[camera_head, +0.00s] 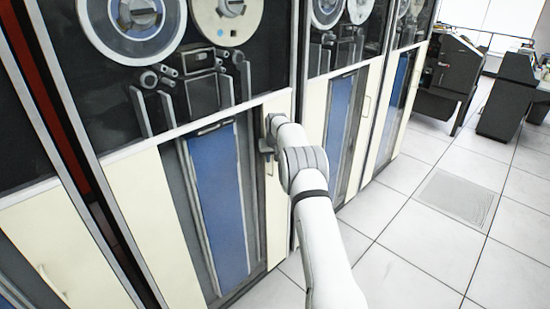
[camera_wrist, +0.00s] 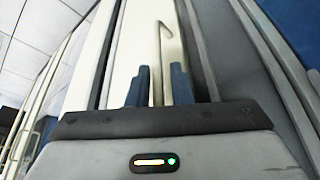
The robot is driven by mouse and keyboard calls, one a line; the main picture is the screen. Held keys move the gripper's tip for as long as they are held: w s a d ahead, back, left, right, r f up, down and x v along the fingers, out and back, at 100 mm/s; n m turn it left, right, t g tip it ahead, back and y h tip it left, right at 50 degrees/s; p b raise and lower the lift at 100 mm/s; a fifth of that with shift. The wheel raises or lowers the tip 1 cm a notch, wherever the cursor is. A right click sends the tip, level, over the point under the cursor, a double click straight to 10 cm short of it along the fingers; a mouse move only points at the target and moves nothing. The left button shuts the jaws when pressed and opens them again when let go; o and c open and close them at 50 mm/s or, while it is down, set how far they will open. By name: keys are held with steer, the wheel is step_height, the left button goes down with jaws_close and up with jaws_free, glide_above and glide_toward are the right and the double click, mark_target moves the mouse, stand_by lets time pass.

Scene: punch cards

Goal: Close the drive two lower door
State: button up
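A lower cabinet door with cream side panels and a blue centre strip (camera_head: 218,205) stands below the tape reels of the middle drive in the head view. My gripper (camera_head: 267,147) is at the upper part of this door's right cream panel, partly hidden by my wrist. In the wrist view my gripper's two blue fingers (camera_wrist: 159,86) are apart, with a thin cream handle (camera_wrist: 163,45) between them. A small gap seems to show beside the handle, so I see no firm hold. The door looks near flush with its cabinet; I cannot tell whether it is slightly ajar.
Another drive with a blue-strip door (camera_head: 339,125) stands to the right, and a cream door (camera_head: 60,245) is at the lower left. The tiled floor (camera_head: 425,240) to the right is clear.

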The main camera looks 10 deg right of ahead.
steer(key=b+v, duration=0.1)
steer(key=v, duration=0.6)
steer(key=shift+r, duration=0.4)
steer(key=shift+s, duration=0.15)
steer(key=s+a+r, duration=0.2)
steer(key=s+r, duration=0.3)
steer(key=s, duration=0.3)
steer(key=s+a+r+g, duration=0.1)
steer(key=s+a+r, duration=0.1)
steer(key=s+r, duration=0.5)
steer(key=s+a+r, duration=0.2)
steer(key=s, duration=0.8)
steer(key=s+a+f, duration=0.1)
steer(key=s+f, duration=0.1)
steer(key=s, duration=1.2)
steer(key=s+a+f, duration=0.1)
steer(key=s+f, duration=0.2)
steer(key=s, duration=1.2)
steer(key=shift+a+n+g, duration=0.3)
steer(key=shift+a+g, duration=0.05)
steer(key=shift+g, duration=0.05)
steer(key=shift+s, duration=0.1)
